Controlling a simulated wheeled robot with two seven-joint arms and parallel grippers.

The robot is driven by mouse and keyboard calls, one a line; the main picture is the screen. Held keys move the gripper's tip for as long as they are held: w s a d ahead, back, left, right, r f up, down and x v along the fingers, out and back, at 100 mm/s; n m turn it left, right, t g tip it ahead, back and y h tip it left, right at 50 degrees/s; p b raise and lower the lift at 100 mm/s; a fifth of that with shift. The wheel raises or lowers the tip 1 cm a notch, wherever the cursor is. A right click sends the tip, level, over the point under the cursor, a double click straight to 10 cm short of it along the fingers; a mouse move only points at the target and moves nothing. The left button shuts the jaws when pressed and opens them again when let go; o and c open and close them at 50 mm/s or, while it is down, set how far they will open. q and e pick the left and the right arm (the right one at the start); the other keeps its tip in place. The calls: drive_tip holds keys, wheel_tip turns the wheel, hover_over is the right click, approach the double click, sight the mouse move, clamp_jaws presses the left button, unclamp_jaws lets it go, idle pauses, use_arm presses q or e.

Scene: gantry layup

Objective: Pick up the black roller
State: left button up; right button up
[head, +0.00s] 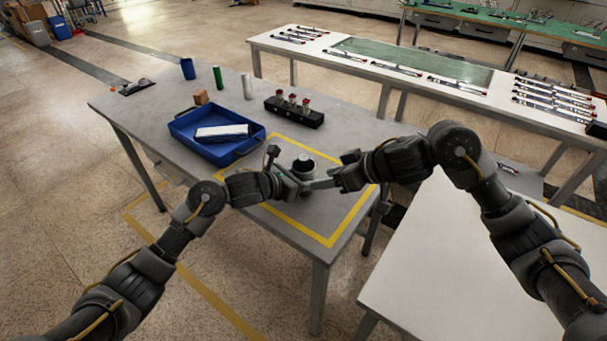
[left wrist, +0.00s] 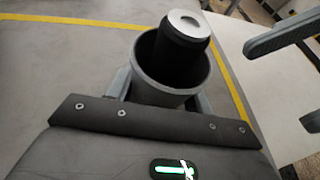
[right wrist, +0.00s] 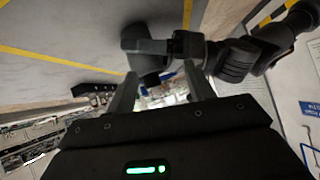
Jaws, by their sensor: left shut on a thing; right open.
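The black roller (left wrist: 182,40), a dark cylinder with a silver top, stands slightly tilted inside a grey cup (left wrist: 158,93) in the left wrist view. In the head view the roller (head: 303,161) shows at the front of the grey table, within the yellow outline. My left gripper (head: 298,183) is shut on the cup, one finger on each side. My right gripper (head: 325,172) is open and empty, just right of the cup; its two fingers (left wrist: 283,75) also show in the left wrist view. The roller's lower part is hidden in the cup.
A blue tray (head: 222,156) with a white item stands left of the yellow outline. A black block (head: 293,116) with several red-topped parts stands behind it. Green (head: 218,78) and white (head: 247,87) cylinders stand farther back. A white table (head: 455,270) is at the right.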

sight(303, 157)
drive_tip(key=y, duration=0.1)
drive_tip(key=f+m, duration=0.1)
drive_tip(key=a+f+y, duration=0.1)
drive_tip(key=shift+s+f+m+y, duration=0.25)
drive_tip(key=shift+m+y, duration=0.05)
drive_tip(key=d+y, duration=0.1)
drive_tip(key=w+d+t, duration=0.1)
drive_tip(key=y, duration=0.1)
drive_tip(key=shift+w+d+f+t+y, duration=0.2)
drive_tip(key=shift+d+f+t+y, duration=0.1)
drive_tip(key=shift+d, duration=0.1)
drive_tip(key=w+d+r+n+t+y, duration=0.2)
drive_tip(key=d+r+n, duration=0.1)
drive_tip(key=n, duration=0.1)
drive_tip(key=shift+s+a+f+x, duration=0.1)
drive_tip(key=shift+s+x, duration=0.05)
drive_tip(key=shift+x, duration=1.8)
drive_tip(key=shift+s+a+f+x, duration=0.1)
drive_tip(key=shift+s+x, duration=0.05)
drive_tip(key=shift+x, duration=1.85)
drive_tip(key=shift+s+a+f+x, duration=0.1)
drive_tip(key=shift+f+x, duration=0.05)
drive_tip(key=shift+x, duration=1.8)
drive_tip(key=shift+d, duration=0.1)
